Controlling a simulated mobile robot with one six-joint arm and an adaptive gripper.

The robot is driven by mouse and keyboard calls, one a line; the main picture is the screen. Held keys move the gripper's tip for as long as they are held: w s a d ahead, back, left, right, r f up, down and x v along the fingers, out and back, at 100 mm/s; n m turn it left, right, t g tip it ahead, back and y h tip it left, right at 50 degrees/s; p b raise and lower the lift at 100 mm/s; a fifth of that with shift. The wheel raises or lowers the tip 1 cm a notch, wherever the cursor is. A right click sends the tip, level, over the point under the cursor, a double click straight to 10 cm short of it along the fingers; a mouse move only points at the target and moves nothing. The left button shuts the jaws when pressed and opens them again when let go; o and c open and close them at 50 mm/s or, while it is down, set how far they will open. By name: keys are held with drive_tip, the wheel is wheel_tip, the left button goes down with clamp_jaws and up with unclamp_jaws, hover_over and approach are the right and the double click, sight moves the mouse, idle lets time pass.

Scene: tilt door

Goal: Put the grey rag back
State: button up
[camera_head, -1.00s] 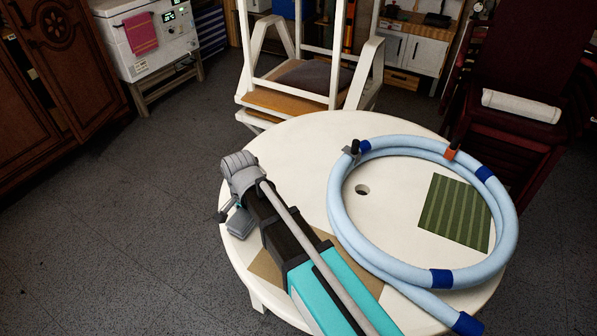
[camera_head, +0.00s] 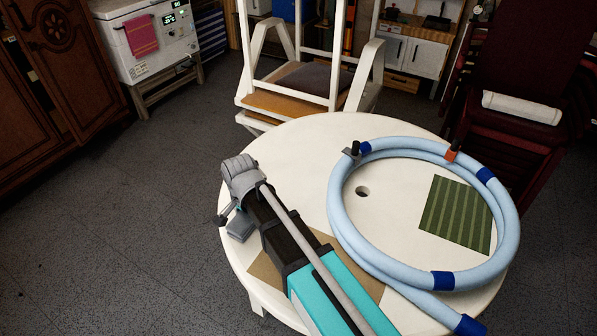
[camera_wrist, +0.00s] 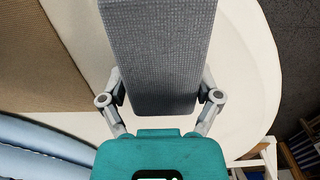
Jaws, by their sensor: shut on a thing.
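The grey rag (camera_wrist: 158,50) is a folded, woven-looking block in the wrist view. It lies between the two fingers of my gripper (camera_wrist: 161,92), which are shut on its sides. In the head view the rag (camera_head: 240,227) shows as a small grey shape at the left edge of the round white table (camera_head: 300,150), beside my gripper (camera_head: 229,213). My arm covers part of this area. I cannot tell whether the rag touches the tabletop or is just above it.
A brown mat (camera_head: 265,271) lies partly under my arm. A coiled pale blue hose (camera_head: 340,215) and a green striped mat (camera_head: 457,214) fill the table's right side. A white chair (camera_head: 270,100) stands behind. A pink towel (camera_head: 142,35) hangs on a white appliance at the back left.

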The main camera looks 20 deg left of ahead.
drive_tip(key=shift+f, duration=0.1)
drive_tip(key=o, duration=0.9)
wheel_tip(320, 180, up, 8)
drive_tip(key=p, duration=0.8)
drive_tip(key=shift+r, duration=0.25)
drive_tip(key=shift+w+r+p, duration=0.2)
drive_tip(key=shift+r+p, duration=0.05)
drive_tip(key=shift+p, duration=0.2)
drive_tip(key=w, duration=0.9)
drive_tip(key=w+d, duration=0.1)
drive_tip(key=w, duration=1.8)
drive_tip(key=shift+w+d, duration=0.15)
drive_tip(key=shift+w, duration=0.1)
drive_tip(key=shift+s, duration=0.1)
